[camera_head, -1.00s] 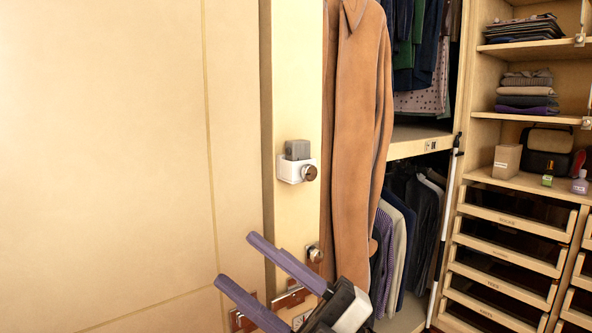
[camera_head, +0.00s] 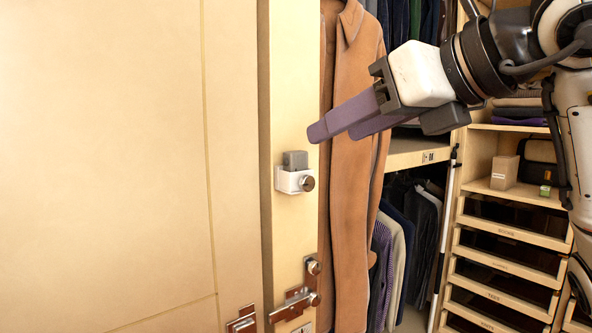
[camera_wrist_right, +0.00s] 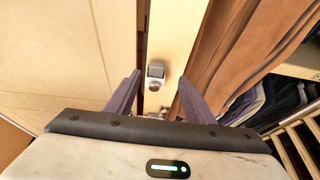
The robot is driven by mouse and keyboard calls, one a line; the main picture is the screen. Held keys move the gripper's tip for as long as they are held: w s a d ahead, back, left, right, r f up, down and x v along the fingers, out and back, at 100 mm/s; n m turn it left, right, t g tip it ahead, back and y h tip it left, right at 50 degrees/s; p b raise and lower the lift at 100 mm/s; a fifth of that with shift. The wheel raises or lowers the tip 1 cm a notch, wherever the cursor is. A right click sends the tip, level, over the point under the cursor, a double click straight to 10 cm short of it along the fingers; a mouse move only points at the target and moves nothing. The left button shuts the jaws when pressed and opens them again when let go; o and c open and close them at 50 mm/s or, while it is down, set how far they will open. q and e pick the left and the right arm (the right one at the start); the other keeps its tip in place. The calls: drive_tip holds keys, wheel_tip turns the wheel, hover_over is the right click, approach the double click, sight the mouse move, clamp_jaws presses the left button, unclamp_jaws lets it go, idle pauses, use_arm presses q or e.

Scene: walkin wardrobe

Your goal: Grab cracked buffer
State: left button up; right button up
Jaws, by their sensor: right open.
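A grey block (camera_head: 295,160), which I take to be the buffer, sits upright in a white holder (camera_head: 284,180) with a round metal knob, fixed to the pale wooden post. No crack can be made out at this size. My right gripper (camera_head: 336,128) is open and empty, its purple fingers pointing left, above and to the right of the block in the head view. In the right wrist view the grey block (camera_wrist_right: 157,68) and holder (camera_wrist_right: 152,80) show between the open fingers (camera_wrist_right: 160,77), some way beyond them. My left gripper is out of view.
A brown coat (camera_head: 349,200) hangs just right of the post, behind my right gripper. Metal latches (camera_head: 297,302) sit lower on the post. A wide pale panel (camera_head: 110,150) fills the left. Drawers (camera_head: 508,247) and shelves stand at the right.

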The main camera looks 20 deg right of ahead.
sight(300, 153)
drive_tip(key=shift+s+a+f+p+x, duration=0.1)
drive_tip(key=shift+p+x, duration=0.1)
drive_tip(key=shift+x, duration=1.4)
drive_tip(key=shift+s+a+f+p+x, duration=0.1)
drive_tip(key=shift+p+x, duration=0.05)
drive_tip(key=shift+x, duration=1.45)
drive_tip(key=shift+a+f+p+x, duration=0.1)
drive_tip(key=shift+p+x, duration=0.1)
drive_tip(key=shift+x, duration=1.35)
drive_tip(key=shift+r, duration=0.1)
drive_tip(key=c, duration=1.1)
